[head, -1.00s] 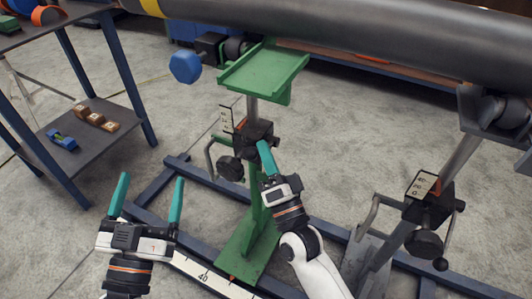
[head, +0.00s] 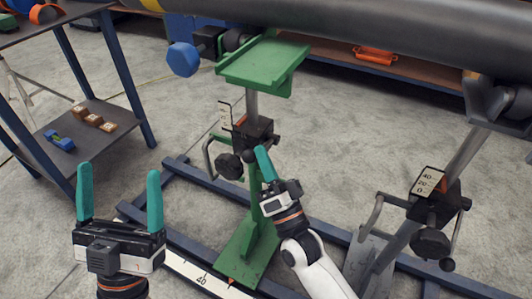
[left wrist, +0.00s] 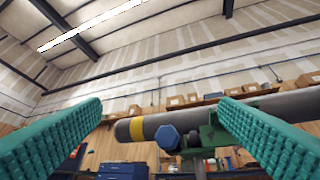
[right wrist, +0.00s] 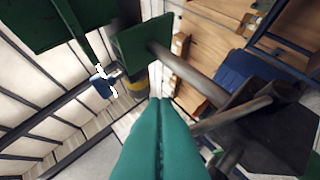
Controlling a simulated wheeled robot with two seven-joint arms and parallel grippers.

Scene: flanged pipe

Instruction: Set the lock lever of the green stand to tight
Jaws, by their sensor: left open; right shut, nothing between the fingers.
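The green stand (head: 262,65) is upright at the middle of the head view, with a green tray-like head and a long green foot. Its black clamp block (head: 257,133) sits on the post, with a scale plate, a grey crank handle and a dark knob; I cannot make out which part is the lock lever or its setting. My right gripper (head: 263,158) is shut and empty just below the block; I cannot tell whether it touches. My left gripper (head: 120,195) is open and empty at lower left.
A grey pipe (head: 370,35) runs across the top. A second stand (head: 432,200) with its own scale and knob is at right. Blue floor rails (head: 190,180) and a ruler strip (head: 195,278) lie below. A dark shelf table (head: 95,130) is at left.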

